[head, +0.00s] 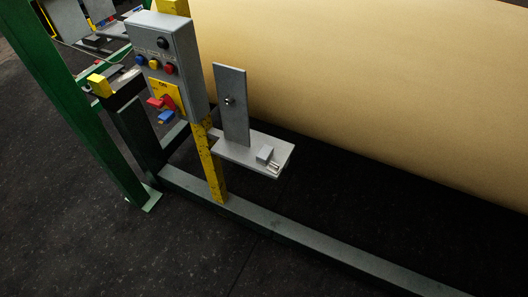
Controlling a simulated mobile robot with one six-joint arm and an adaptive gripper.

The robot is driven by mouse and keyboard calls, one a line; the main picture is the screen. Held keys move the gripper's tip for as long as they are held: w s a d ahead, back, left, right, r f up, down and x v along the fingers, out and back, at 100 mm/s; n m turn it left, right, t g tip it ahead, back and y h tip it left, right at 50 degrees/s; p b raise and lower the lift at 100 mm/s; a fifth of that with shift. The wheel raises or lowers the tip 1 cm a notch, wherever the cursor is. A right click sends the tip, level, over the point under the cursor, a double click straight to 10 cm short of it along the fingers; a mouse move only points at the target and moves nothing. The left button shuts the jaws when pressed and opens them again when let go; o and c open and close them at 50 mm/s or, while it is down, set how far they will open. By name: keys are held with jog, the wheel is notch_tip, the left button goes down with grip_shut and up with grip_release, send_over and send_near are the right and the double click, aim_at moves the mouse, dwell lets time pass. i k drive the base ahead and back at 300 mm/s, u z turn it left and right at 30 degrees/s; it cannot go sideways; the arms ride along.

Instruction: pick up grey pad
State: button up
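Small pale pieces (273,167) lie just in front of the block, too small to make out. My gripper is not in view.
A grey control box (176,60) with coloured buttons and a red switch hangs on a yellow post (211,165) left of the shelf. A large tan roll (380,90) fills the space behind. A low frame beam (310,240) runs below. The dark floor (190,255) in front is clear.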

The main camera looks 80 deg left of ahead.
aim_at(266, 153)
jog(key=u, duration=0.05)
jog(key=k, duration=2)
jog(key=u, duration=1.55)
jog(key=i, duration=0.6)
jog(key=u, duration=0.1)
